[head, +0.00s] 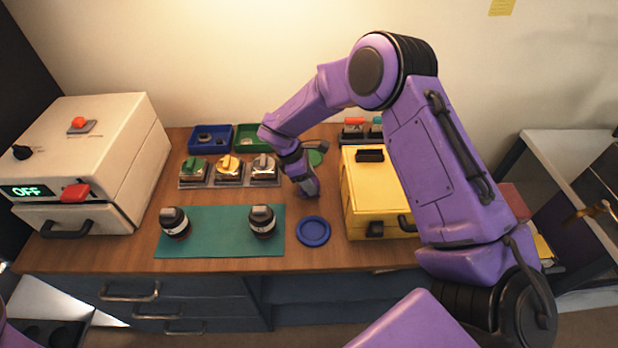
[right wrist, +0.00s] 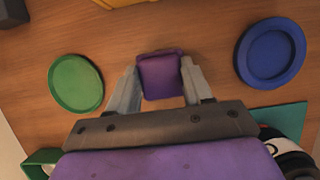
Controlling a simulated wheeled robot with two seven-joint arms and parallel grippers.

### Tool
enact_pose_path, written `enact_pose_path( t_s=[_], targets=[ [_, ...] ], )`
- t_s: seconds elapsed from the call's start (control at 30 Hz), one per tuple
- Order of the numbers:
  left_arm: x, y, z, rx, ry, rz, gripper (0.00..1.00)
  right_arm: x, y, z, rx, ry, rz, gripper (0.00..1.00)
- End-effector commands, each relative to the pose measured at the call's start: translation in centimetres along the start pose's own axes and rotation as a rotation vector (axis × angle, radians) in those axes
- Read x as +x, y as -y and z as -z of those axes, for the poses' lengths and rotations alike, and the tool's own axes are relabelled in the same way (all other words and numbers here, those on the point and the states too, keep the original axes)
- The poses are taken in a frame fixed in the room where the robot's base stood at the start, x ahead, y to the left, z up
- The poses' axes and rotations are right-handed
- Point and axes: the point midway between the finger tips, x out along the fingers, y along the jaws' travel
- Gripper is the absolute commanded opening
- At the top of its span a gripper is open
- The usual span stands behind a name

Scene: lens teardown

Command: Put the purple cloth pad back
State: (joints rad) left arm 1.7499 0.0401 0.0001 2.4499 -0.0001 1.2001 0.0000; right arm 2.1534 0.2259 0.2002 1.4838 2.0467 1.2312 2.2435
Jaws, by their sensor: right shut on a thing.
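The purple cloth pad (right wrist: 161,75) sits between the two fingers of my right gripper (right wrist: 160,85) in the right wrist view, and the fingers are shut on it. In the head view my right gripper (head: 309,191) points down over the table between a green round dish (head: 316,157) and a blue round dish (head: 313,232). The pad is hard to make out there against my purple arm. I cannot tell whether the pad touches the table. My left gripper is not in view.
A yellow case (head: 372,190) stands close to the right of my gripper. A teal mat (head: 215,245) with two dark lens-like cylinders lies to the left. Colour-topped blocks (head: 229,170) and blue and green trays (head: 209,138) stand behind. A white machine (head: 95,150) reads OFF.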

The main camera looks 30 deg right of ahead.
Motion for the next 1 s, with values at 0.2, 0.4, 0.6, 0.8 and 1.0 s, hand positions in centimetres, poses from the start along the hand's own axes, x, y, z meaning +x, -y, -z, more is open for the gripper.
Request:
enact_pose_path(
  t_s=[0.2, 0.4, 0.6, 0.8, 1.0],
  targets=[
    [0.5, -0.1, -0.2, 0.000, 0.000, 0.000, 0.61, 0.4, 0.0, 0.2, -0.001, 0.000, 0.000, 0.53],
    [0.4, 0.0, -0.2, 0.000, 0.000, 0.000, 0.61, 0.3, 0.0, 0.1, -0.001, 0.000, 0.000, 0.76],
    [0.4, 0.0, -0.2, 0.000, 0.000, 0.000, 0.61, 0.2, 0.0, 0.1, -0.001, 0.000, 0.000, 0.76],
    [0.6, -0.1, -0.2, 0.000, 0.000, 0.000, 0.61, -1.5, -0.1, 0.2, 0.001, -0.003, -0.004, 0.76],
    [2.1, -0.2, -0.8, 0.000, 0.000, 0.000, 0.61, -6.7, -0.1, 0.2, 0.002, -0.003, -0.004, 0.76]
  ],
)
